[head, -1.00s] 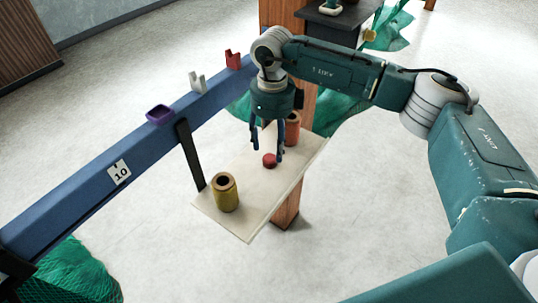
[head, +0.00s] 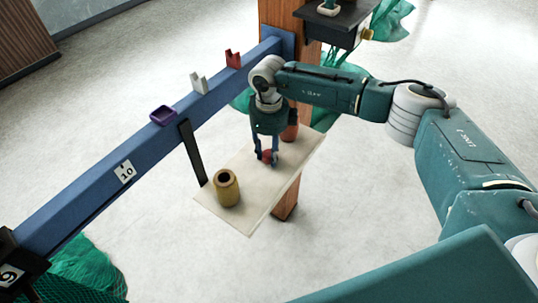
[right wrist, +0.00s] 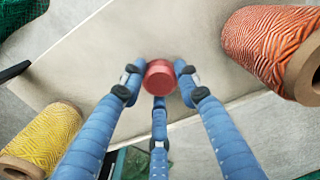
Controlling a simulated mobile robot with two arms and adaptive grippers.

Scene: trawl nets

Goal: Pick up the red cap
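The red cap (head: 267,156) is a small round disc on the pale board (head: 241,221). My right gripper (head: 267,158) points down over it, with its blue fingers on either side of the cap. In the right wrist view the red cap (right wrist: 159,77) sits between the fingertips (right wrist: 160,80), which look closed against its sides, with a third finger below. The cap appears still at board level; any gap beneath it cannot be seen. My left gripper is not in view.
A yellow twine spool (head: 226,188) stands on the board's near left; an orange spool (right wrist: 270,47) is close to the right fingers. A blue beam (head: 85,182) with small purple, white and red holders runs along the left.

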